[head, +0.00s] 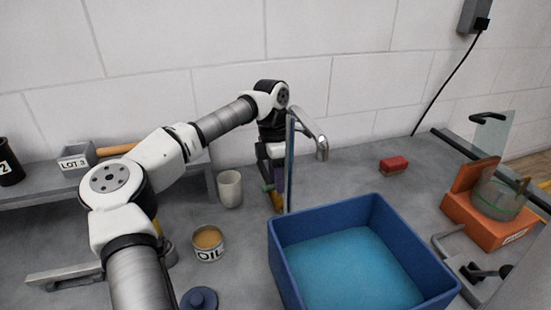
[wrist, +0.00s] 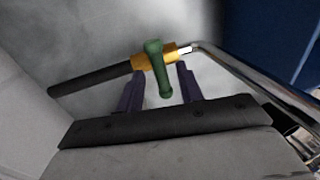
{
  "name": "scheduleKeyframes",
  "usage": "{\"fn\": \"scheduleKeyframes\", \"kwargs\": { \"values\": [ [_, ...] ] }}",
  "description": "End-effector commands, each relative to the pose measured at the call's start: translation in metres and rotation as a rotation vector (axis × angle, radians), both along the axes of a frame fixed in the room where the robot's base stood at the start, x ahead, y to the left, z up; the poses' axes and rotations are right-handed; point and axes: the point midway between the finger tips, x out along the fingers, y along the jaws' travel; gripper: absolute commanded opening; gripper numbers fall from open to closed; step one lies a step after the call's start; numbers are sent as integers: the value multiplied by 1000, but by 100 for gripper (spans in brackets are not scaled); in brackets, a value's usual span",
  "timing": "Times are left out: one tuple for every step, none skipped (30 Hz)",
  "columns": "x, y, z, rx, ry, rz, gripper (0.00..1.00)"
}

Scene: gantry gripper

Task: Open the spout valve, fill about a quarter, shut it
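The valve's green lever (wrist: 157,68) sits on a yellow valve body (wrist: 139,62) and lies crosswise to its pipe. My gripper (wrist: 160,88) has its two purple fingers apart, one on each side of the lever's lower end, with gaps showing. In the head view my gripper (head: 275,182) points down beside the tub's back left corner, and the lever (head: 268,188) is partly hidden by it. The metal spout (head: 318,143) curves over behind a thin upright panel (head: 290,165). The blue tub (head: 281,262) has a lighter blue inside; I see no stream from the spout.
A beige cup (head: 229,188), an OIL tin (head: 208,243) and a blue lid-like knob (head: 199,299) stand left of the tub. A red block (head: 394,165) lies behind right. An orange stand (head: 483,222) with a clear vessel (head: 499,197) is at right.

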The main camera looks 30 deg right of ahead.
Motion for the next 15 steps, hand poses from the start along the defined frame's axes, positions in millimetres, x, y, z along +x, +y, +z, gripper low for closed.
{"fn": "scheduleKeyframes", "kwargs": {
  "values": [
    [2,-1,7,-2,-3,1,37],
    [3,-1,11,-1,-3,2,37],
    [4,-2,18,-2,-4,1,37],
    [5,-2,25,-2,-5,1,37],
    [7,-3,31,-1,-5,0,37],
    [8,-3,41,-3,-4,1,37],
    [9,-3,48,-2,-5,1,37],
    [11,-4,55,-3,-4,2,37],
    [13,-5,65,-2,-5,1,37],
    [14,-5,72,-3,-4,1,37],
    [15,-5,79,-3,-3,1,37],
    [17,-6,88,-3,-3,1,37],
    [18,-6,94,-3,-3,0,37],
    [19,-6,99,-2,-3,0,37],
    [20,-7,106,-2,-2,1,37]
  ]
}}
